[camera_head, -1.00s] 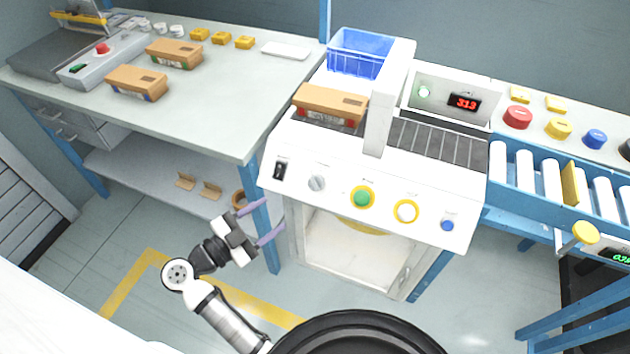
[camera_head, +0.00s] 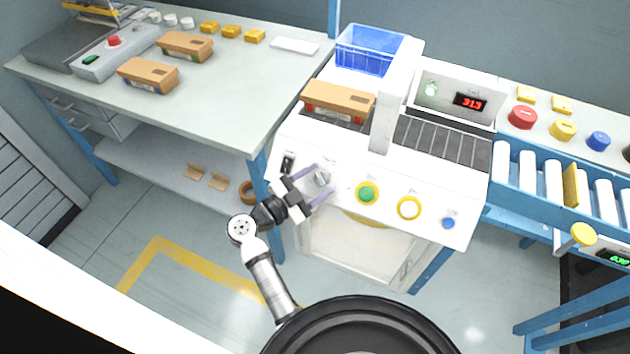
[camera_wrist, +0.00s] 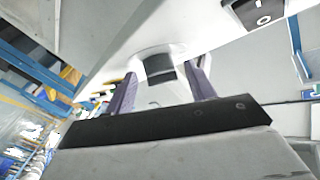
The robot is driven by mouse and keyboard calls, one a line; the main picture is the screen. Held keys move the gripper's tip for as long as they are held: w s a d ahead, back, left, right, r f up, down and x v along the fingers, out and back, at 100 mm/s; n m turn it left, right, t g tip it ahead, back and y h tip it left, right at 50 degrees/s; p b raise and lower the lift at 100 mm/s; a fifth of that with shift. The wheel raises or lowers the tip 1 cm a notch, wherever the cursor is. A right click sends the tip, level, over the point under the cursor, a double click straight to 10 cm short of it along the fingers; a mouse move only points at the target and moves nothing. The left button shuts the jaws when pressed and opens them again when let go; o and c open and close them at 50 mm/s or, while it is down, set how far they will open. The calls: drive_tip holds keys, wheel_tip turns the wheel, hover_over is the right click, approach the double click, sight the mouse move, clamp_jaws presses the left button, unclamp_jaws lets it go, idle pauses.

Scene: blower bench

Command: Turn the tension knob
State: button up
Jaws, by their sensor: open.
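A small grey knob (camera_head: 322,178) sits on the sloped white front panel (camera_head: 385,222) of the blower machine, between a black switch and a green button. Its label is too small to read. My gripper (camera_head: 323,181) is open at the panel, with one purple finger on each side of the grey knob. In the wrist view the knob (camera_wrist: 160,69) shows as a dark cylinder on a pale base between the two fingers. I see no clear contact between fingers and knob.
The black switch (camera_head: 287,164) is close left of my gripper. The green button (camera_head: 367,194), a white button (camera_head: 409,208) and a blue button (camera_head: 448,223) lie to the right. A workbench (camera_head: 215,105) stands left.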

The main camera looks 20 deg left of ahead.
drive_tip(key=shift+c, duration=0.2)
drive_tip(key=c, duration=0.9)
drive_tip(key=m+g, duration=0.1)
drive_tip(key=m+g+h, duration=0.1)
drive_tip(key=m, duration=0.1)
drive_tip(key=m+g+h+p, duration=0.1)
drive_tip(key=m+g, duration=0.1)
drive_tip(key=shift+w+a+r, duration=0.15)
drive_tip(key=shift+a, duration=0.1)
drive_tip(key=shift+w+m+g+h, duration=0.1)
drive_tip(key=shift+m+g+h, duration=0.3)
drive_tip(key=shift+m+g, duration=1.9)
drive_tip(key=shift+m+b, duration=0.3)
drive_tip(key=shift+m, duration=0.1)
